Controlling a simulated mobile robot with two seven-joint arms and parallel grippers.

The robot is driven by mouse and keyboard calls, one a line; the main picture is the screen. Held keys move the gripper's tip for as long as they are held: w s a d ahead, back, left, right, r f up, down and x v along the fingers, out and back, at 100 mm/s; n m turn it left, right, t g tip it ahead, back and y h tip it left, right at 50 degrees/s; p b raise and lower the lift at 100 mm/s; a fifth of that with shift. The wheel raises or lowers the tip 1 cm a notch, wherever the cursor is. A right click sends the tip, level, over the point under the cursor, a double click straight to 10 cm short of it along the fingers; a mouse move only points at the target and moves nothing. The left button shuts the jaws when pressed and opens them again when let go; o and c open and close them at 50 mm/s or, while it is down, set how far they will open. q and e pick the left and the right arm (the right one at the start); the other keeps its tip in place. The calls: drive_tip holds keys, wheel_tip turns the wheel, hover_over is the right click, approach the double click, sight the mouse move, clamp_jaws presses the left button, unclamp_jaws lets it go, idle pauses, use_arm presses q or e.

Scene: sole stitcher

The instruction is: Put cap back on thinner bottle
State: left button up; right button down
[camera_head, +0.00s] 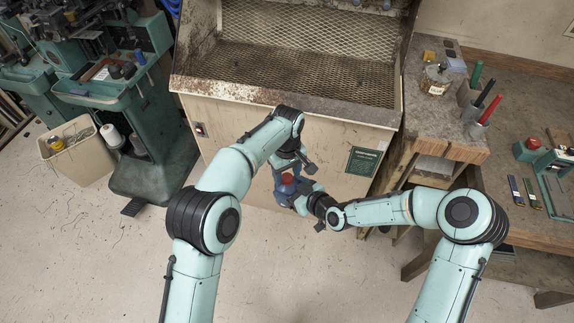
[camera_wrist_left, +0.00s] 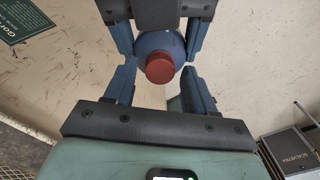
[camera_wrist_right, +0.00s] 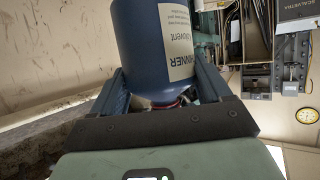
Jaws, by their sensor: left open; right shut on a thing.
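The blue thinner bottle (camera_wrist_right: 155,50) is held in my right gripper (camera_head: 298,197), in the air in front of the beige cabinet. Its printed label faces the right wrist camera. A red cap (camera_wrist_left: 160,67) sits at the bottle's mouth; how tightly it is seated cannot be told. The cap also shows small in the head view (camera_head: 287,178). My left gripper (camera_wrist_left: 160,88) is open and empty, with one finger on each side of the cap and apart from it. In the left wrist view, the right gripper (camera_wrist_left: 158,38) closes on the bottle from the opposite side.
The beige cabinet (camera_head: 240,135) with its mesh-lined bay stands just behind both grippers. A wooden workbench (camera_head: 430,105) at right bears a glass jar (camera_head: 436,78) and markers. Green machines and a beige bin (camera_head: 80,150) stand at left. The floor in front is clear.

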use_arm(q)
drive_tip(key=shift+f, duration=0.25)
clamp_jaws()
